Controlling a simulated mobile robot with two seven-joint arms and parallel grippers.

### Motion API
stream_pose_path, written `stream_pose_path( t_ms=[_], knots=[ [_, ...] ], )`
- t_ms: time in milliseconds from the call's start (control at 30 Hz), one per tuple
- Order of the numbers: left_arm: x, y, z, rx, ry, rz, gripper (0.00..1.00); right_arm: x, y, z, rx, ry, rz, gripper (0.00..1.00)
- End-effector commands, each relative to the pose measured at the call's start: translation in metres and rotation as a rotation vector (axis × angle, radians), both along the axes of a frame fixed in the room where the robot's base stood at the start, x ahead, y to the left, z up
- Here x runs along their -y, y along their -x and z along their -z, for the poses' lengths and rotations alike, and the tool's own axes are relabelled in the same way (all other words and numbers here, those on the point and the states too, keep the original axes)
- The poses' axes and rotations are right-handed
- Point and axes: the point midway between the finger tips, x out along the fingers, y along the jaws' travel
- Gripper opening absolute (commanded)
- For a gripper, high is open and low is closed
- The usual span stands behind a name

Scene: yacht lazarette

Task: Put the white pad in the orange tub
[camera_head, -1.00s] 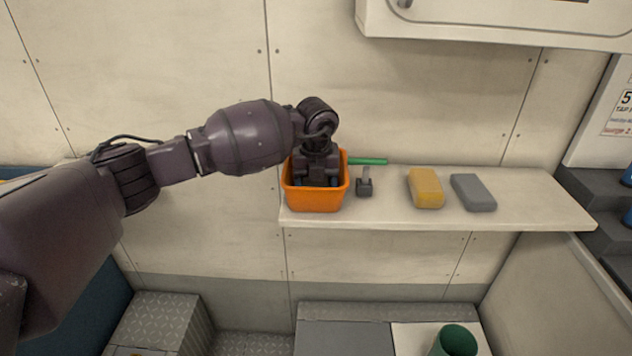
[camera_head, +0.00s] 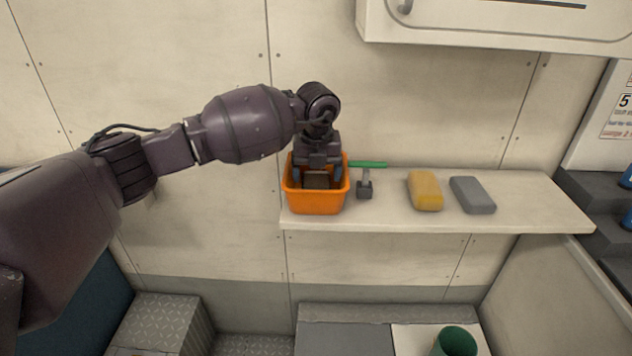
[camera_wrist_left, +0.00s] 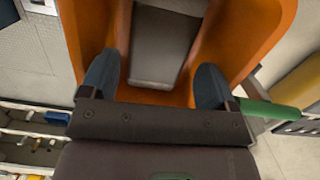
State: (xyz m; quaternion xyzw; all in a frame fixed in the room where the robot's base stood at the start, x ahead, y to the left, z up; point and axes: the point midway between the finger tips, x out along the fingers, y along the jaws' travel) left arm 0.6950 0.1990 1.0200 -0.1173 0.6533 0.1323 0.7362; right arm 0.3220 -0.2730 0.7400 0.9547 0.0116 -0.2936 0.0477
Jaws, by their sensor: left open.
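The orange tub (camera_head: 316,203) stands upright at the left end of the shelf. A flat pad (camera_wrist_left: 165,45) lies inside it, looking grey in the shade; it is the only pad I see that could be the white one. In the head view the pad (camera_head: 317,181) shows as a dark patch inside the tub. My left gripper (camera_head: 317,174) points down into the tub's mouth. In the left wrist view its fingers (camera_wrist_left: 158,85) are open and spread on both sides of the pad's near end. My right gripper is not in view.
A green-handled tool (camera_head: 368,164) and a small dark-headed tool (camera_head: 365,188) lie close to the tub's right. A yellow sponge (camera_head: 425,190) and a grey block (camera_head: 472,195) lie further right on the shelf (camera_head: 530,210). A white cabinet (camera_head: 480,28) hangs above.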

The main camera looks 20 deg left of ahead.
Motion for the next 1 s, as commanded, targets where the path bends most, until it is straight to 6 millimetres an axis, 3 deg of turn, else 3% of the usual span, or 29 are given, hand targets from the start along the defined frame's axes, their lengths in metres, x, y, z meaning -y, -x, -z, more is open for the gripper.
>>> stream_pose_path(
  t_ms=[100, 400, 600, 1000],
  knots=[
    [0.001, 0.002, -0.028, 0.005, 0.0, 0.001, 0.82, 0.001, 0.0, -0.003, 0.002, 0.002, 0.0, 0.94],
    [0.003, 0.008, -0.072, 0.002, 0.0, 0.0, 0.82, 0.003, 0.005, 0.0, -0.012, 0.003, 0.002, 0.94],
    [0.003, 0.009, -0.082, 0.001, 0.0, 0.0, 0.82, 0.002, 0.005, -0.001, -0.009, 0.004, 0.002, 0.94],
    [0.003, 0.009, -0.083, 0.0, 0.0, 0.0, 0.82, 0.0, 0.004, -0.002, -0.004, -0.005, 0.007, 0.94]
  ],
)
